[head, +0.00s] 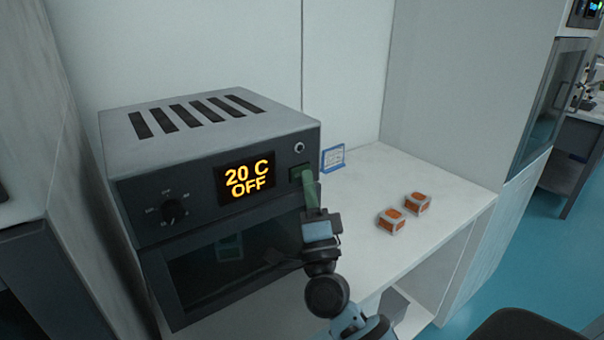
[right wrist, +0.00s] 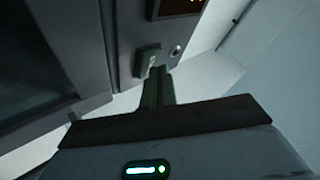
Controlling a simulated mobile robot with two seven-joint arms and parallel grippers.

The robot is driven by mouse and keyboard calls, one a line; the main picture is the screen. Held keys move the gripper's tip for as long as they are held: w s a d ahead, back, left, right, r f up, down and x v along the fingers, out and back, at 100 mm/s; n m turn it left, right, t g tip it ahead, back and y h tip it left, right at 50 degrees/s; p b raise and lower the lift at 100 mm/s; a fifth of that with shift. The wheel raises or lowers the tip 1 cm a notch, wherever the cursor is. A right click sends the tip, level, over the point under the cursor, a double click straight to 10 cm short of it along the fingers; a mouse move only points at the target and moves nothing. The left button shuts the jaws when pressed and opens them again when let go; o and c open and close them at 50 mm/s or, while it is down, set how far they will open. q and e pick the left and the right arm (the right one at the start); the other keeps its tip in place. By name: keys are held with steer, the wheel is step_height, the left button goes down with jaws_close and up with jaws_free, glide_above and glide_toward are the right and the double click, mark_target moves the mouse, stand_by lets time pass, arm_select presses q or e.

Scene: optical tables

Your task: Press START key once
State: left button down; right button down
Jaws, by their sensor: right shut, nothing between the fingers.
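The oven-like device (head: 215,140) stands on a white bench, and its display (head: 246,180) reads "20 C OFF". The green START key (head: 296,173) is on its front panel, right of the display; it also shows in the right wrist view (right wrist: 147,60). My right gripper (head: 309,177) is shut and empty, with its green fingertips right at the key. In the right wrist view the fingertips (right wrist: 158,72) are just by the key's edge; I cannot tell whether they touch it. My left gripper is not in view.
A dial (head: 173,211) is at the panel's left, and a small round socket (head: 299,147) is above the key. A small blue-framed card (head: 333,157) stands beside the device. Two orange-and-white blocks (head: 391,220) (head: 418,203) sit on the bench (head: 450,190) to the right.

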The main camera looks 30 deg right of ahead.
steer(key=shift+w, duration=0.2)
steer(key=shift+s+y, duration=0.15)
steer(key=shift+y, duration=0.15)
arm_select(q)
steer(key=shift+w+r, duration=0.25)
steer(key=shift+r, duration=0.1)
arm_select(e)
steer(key=shift+s, duration=0.7)
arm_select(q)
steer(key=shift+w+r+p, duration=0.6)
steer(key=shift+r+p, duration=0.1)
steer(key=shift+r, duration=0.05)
arm_select(e)
steer(key=s, duration=0.5)
steer(key=shift+d, duration=0.25)
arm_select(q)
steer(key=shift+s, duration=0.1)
arm_select(e)
steer(key=shift+a+f, duration=0.1)
